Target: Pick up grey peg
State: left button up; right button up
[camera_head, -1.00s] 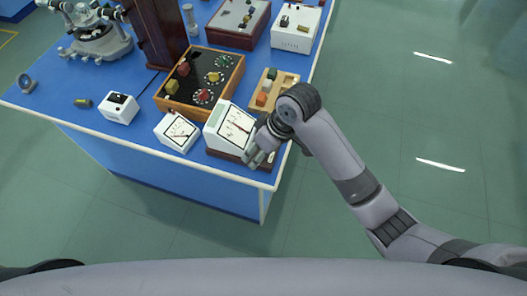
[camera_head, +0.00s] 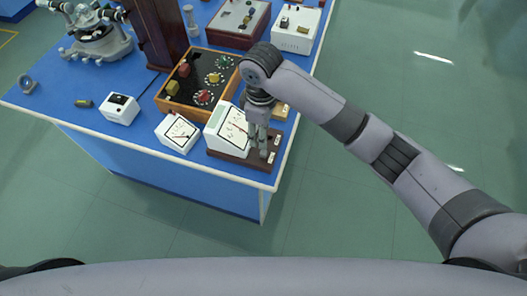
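My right gripper (camera_head: 261,152) points down over the dark brown base (camera_head: 232,157) beside the white box meter (camera_head: 229,126), near the bench's right front corner. Its grey fingers look close together, but I cannot tell whether they are open, shut or holding something. I cannot make out a grey peg apart from the fingers; small light marks show on the dark base beside them. My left gripper is not in view.
A wooden-framed panel with knobs (camera_head: 163,104), a small white meter (camera_head: 178,132) and a white box (camera_head: 119,109) stand on the blue bench (camera_head: 60,98). Open floor lies right of the bench.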

aim_at(264, 152)
notch_tip(264, 152, down, 3)
jog(key=shift+f, duration=0.2)
jog(key=shift+s+d+f+p, duration=0.1)
jog(key=shift+s+f+p, duration=0.05)
jog(key=shift+f+p, duration=0.35)
jog(key=f, duration=0.2)
jog(key=f+p, duration=0.1)
jog(key=shift+s+d+f, duration=0.15)
jog(key=shift+d+f, duration=0.05)
jog(key=shift+f, duration=0.55)
grip_shut()
